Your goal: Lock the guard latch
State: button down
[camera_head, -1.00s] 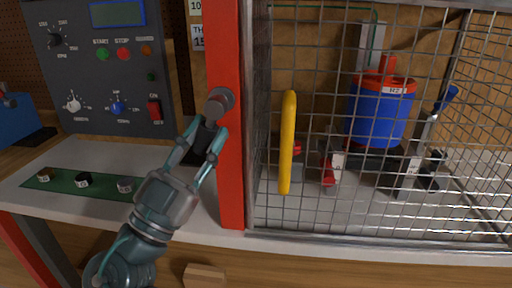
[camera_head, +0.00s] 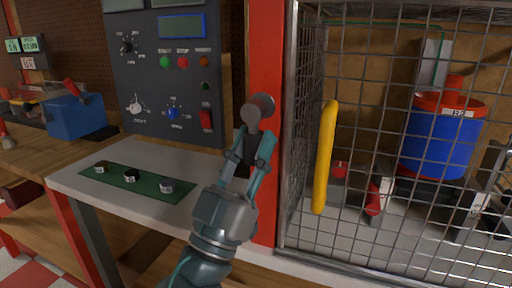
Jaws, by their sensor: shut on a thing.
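The guard latch (camera_head: 260,104), a dark round knob with a short lever hanging down and slightly left, sits on the red post (camera_head: 265,60) at the left edge of the mesh guard. My gripper (camera_head: 254,146) reaches up from below. Its two fingers are closed on the lower end of the latch's lever, which they partly hide. The mesh guard (camera_head: 400,262) stands in front of the rotor bay, with a yellow handle (camera_head: 325,158) just right of the post. Whether the latch's inner part engages anything cannot be seen.
A dark control panel (camera_head: 165,75) stands left of the post. A green mat (camera_head: 135,184) with several small rings lies on the white bench (camera_head: 85,188). Behind the mesh are a blue and red canister (camera_head: 433,142) and clamps. A blue toolbox (camera_head: 76,117) is farther left.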

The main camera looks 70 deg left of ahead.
aim_at(250, 159)
jog(key=c, duration=0.9)
grip_release()
jog(key=shift+d, duration=0.1)
jog(key=v, duration=0.7)
jog(key=shift+s+f, duration=0.1)
jog(key=shift+f, duration=0.1)
